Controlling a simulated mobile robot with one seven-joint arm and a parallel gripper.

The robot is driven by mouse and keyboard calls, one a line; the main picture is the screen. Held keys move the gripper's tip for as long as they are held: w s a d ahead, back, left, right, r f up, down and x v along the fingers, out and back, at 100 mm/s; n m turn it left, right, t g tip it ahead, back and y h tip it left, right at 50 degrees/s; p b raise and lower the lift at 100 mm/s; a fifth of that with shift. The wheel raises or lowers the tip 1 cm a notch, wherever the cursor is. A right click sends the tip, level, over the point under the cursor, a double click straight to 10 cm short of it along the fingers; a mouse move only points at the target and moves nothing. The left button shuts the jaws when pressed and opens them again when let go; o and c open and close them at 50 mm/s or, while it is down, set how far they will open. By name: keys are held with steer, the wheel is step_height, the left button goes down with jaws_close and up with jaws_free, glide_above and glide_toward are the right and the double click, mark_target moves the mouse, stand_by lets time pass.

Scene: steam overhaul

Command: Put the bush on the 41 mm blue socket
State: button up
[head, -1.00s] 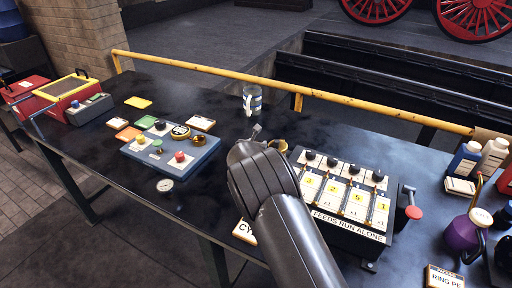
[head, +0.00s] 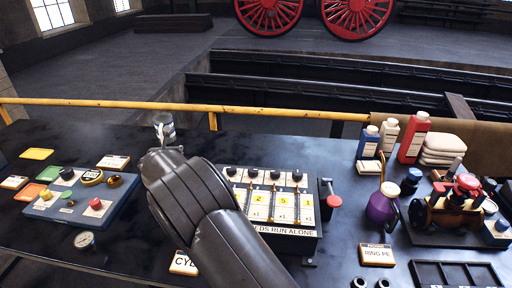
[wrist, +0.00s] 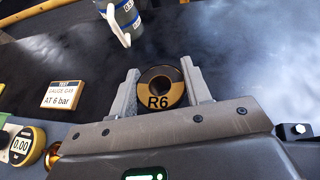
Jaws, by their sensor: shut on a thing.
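In the wrist view my gripper (wrist: 160,84) is shut on the bush (wrist: 162,88), a round dark and brass-coloured ring with a dark bore, marked R6. The bush sits between the two grey fingers, its bore facing the camera. In the head view my dark arm covers the gripper and the bush, near the cup at the back of the bench. I cannot make out a 41 mm blue socket for certain in either view.
A grey-blue cup (head: 164,128) stands just beyond the gripper. A blue panel (head: 65,211) with knobs lies left, a feed box (head: 288,232) right of my arm. Bottles (head: 414,137), a purple can (head: 382,206), a valve assembly (head: 452,212) and a black tray (head: 455,275) crowd the right.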

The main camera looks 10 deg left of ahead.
step_height(320, 180, up, 14)
steer(key=w+d+m+h, duration=0.1)
steer(key=w+d+h, duration=0.1)
steer(key=w+d, duration=0.5)
steer(key=w+d+m+h, duration=0.2)
steer(key=w+d, duration=0.1)
steer(key=d, duration=0.8)
steer(key=w+d+m+h, duration=0.1)
steer(key=w+d, duration=0.1)
steer(key=d, duration=0.7)
steer(key=w+d+m+h, duration=0.1)
steer(key=w+d+h, duration=0.15)
steer(key=d, duration=0.65)
steer(key=m+g+h, duration=0.6)
steer(key=m+h, duration=0.1)
steer(key=m, duration=0.2)
glide_above(416, 172)
step_height(416, 172, down, 5)
steer(key=shift+y, duration=0.25)
step_height(416, 172, down, 10)
steer(key=shift+w+d+f, duration=0.1)
steer(key=shift+w+d, duration=0.05)
steer(key=shift+f, duration=0.1)
